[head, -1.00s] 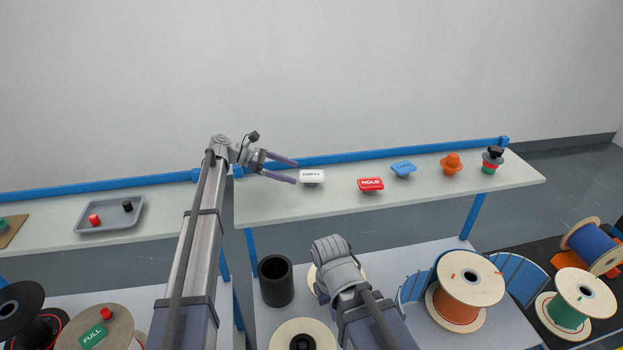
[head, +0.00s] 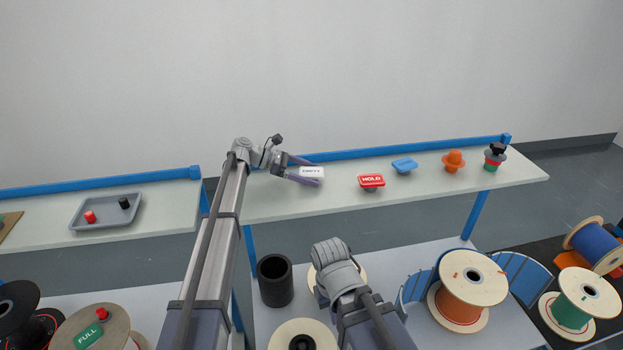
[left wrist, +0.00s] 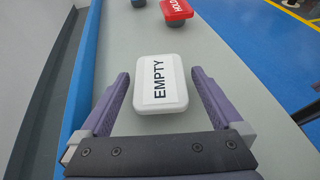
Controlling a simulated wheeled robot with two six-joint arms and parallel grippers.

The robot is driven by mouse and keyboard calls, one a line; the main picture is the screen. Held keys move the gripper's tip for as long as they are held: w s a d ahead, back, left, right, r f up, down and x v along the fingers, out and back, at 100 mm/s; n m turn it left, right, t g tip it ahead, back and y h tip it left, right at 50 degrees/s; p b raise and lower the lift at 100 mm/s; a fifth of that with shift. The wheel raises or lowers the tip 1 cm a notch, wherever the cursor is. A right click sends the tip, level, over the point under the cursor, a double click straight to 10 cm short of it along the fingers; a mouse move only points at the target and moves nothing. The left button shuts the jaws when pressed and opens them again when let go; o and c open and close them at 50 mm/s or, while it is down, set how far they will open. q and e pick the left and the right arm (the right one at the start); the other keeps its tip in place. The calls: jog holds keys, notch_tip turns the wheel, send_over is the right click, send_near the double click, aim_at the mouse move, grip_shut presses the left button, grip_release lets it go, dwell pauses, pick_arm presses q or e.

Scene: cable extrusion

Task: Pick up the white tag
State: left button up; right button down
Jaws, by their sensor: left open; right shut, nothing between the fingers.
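The white tag (head: 312,172), marked "EMPTY", is on the pale shelf at its left part. In the left wrist view the white tag (left wrist: 160,84) lies between the two purple fingers, with a gap on each side. My left gripper (head: 306,171) is open around the tag; its fingertips (left wrist: 160,75) reach along the tag's sides. My right gripper (head: 331,252) is low in front of the shelf, shut and empty, with its fingers mostly hidden by its own wrist.
A red "HOLD" tag (head: 371,181) and a blue tag (head: 404,165) stand to the right on the same shelf (head: 300,207). An orange piece (head: 453,161) and a stacked piece (head: 494,157) are farther right. A blue rail (head: 350,154) runs along the back. A grey tray (head: 106,211) is at left.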

pick_arm(q)
jog(key=shift+d+f, duration=0.2)
jog(key=shift+d, duration=0.1)
jog(key=shift+r, duration=0.1)
jog(key=c, duration=1.4)
jog(key=shift+o, duration=0.2)
jog(key=shift+r, duration=0.1)
